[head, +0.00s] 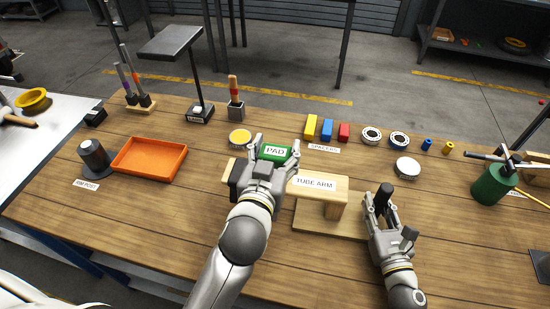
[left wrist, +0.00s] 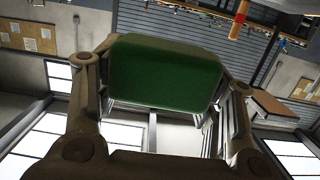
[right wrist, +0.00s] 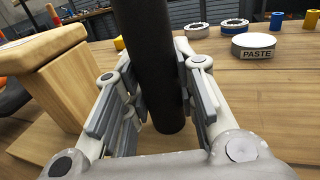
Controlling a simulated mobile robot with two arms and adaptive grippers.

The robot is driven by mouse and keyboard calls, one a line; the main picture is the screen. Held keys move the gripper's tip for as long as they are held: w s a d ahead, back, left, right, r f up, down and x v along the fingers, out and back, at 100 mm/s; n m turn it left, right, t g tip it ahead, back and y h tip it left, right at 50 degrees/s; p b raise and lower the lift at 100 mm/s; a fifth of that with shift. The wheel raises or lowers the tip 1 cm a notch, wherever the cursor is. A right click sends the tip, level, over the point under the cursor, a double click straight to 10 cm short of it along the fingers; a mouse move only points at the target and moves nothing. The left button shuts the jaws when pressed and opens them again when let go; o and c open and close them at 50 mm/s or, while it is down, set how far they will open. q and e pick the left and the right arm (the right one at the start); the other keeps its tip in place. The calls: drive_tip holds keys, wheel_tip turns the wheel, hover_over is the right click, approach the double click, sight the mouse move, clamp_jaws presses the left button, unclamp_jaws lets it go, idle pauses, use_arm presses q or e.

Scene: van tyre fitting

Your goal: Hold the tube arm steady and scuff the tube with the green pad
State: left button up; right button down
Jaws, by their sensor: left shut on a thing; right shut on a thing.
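The tube arm (head: 333,186) is a pale wooden beam on a wooden base, labelled TUBE ARM. Its left part runs behind my left gripper, where a dark piece (head: 234,178), possibly the tube, shows only in part. My left gripper (head: 272,160) is shut on the green pad (head: 278,153) above the arm's left part; the pad fills the fingers in the left wrist view (left wrist: 165,72). I cannot tell whether it touches the tube. My right gripper (head: 383,207) is shut on an upright black handle (head: 385,190) right of the beam, also in the right wrist view (right wrist: 150,60).
Yellow, blue and red spacers (head: 327,129) stand behind the arm. A paste tin (head: 407,167) lies behind my right gripper. An orange tray (head: 149,158) and a rim post (head: 94,158) are at left. A green canister (head: 493,184) stands at right. The front left bench is clear.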

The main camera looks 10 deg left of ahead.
use_arm(q)
drive_tip(key=shift+r, duration=1.75)
drive_tip(key=shift+f, duration=0.1)
